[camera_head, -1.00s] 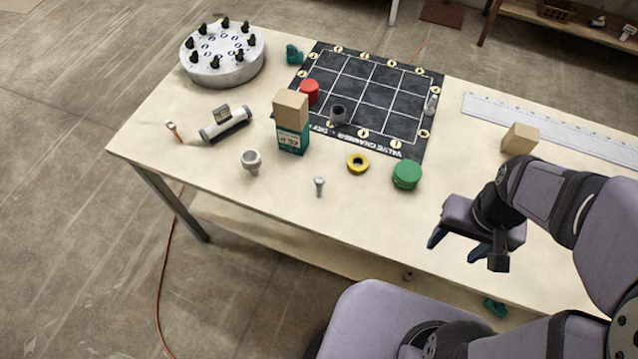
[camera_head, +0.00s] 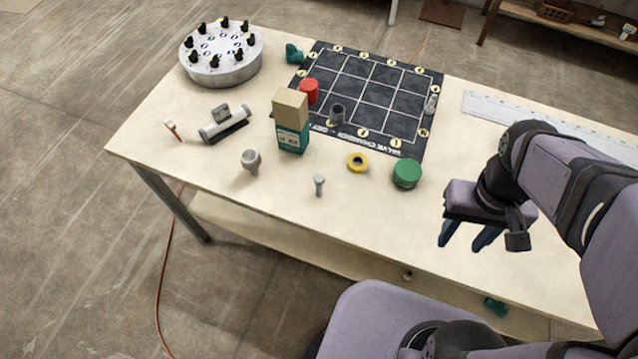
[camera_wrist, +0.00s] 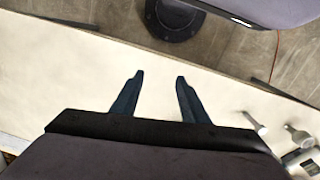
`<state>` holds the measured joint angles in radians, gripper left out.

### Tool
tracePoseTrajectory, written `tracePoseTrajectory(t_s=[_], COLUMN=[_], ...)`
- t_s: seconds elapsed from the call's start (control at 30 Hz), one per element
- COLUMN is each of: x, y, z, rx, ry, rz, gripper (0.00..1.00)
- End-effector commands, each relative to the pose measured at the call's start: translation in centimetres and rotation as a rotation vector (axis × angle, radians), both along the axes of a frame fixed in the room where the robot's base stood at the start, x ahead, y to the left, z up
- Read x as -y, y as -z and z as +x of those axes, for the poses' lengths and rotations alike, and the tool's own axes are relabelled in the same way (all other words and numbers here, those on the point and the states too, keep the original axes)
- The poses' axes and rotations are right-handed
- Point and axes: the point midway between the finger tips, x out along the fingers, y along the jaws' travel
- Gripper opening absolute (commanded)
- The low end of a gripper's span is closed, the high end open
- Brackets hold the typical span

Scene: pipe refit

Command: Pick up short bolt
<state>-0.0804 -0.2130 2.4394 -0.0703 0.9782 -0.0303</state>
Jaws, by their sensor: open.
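The short bolt (camera_head: 319,185) is a small grey bolt standing upright, head up, near the front edge of the table, left of my gripper. A grey bolt-like piece, probably the same bolt (camera_wrist: 256,124), shows at the right of the wrist view. My gripper (camera_head: 462,244) is open and empty, pointing down over the front right of the table, well apart from the bolt. In the wrist view its two fingers (camera_wrist: 160,75) are spread with only bare tabletop between them.
A black grid mat (camera_head: 432,90) lies behind. The front right tabletop is clear.

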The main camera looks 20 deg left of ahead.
Motion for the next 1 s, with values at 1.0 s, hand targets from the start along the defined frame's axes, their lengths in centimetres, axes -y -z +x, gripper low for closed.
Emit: tracePoseTrajectory(t_s=[1.0], x=[-21.0], y=[0.2], z=[8.4], rx=[-0.391], ry=[-1.778], rz=[-1.417], gripper=[0.41])
